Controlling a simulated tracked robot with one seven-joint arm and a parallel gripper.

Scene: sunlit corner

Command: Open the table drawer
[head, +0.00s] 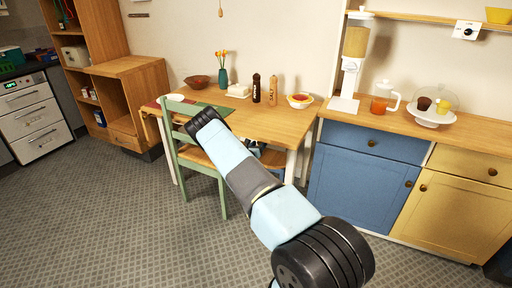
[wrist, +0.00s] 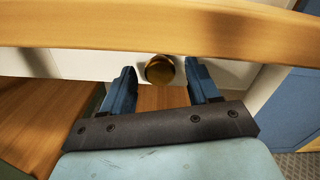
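The wooden table (head: 258,122) stands against the back wall in the head view. In the wrist view its wooden top edge (wrist: 230,35) crosses the upper part. Below that edge is a pale drawer front (wrist: 95,62) with a round brass knob (wrist: 159,70). My gripper (wrist: 161,78) is open, with one blue finger on each side of the knob and a gap to both. The drawer looks closed. In the head view my arm hides the drawer front and most of my gripper.
A green chair (head: 190,150) stands at the table's left front, close to my arm. A blue cabinet (head: 362,178) stands right of the table. Bottles, a vase and bowls stand on the tabletop. Floor (head: 90,215) at the left is clear.

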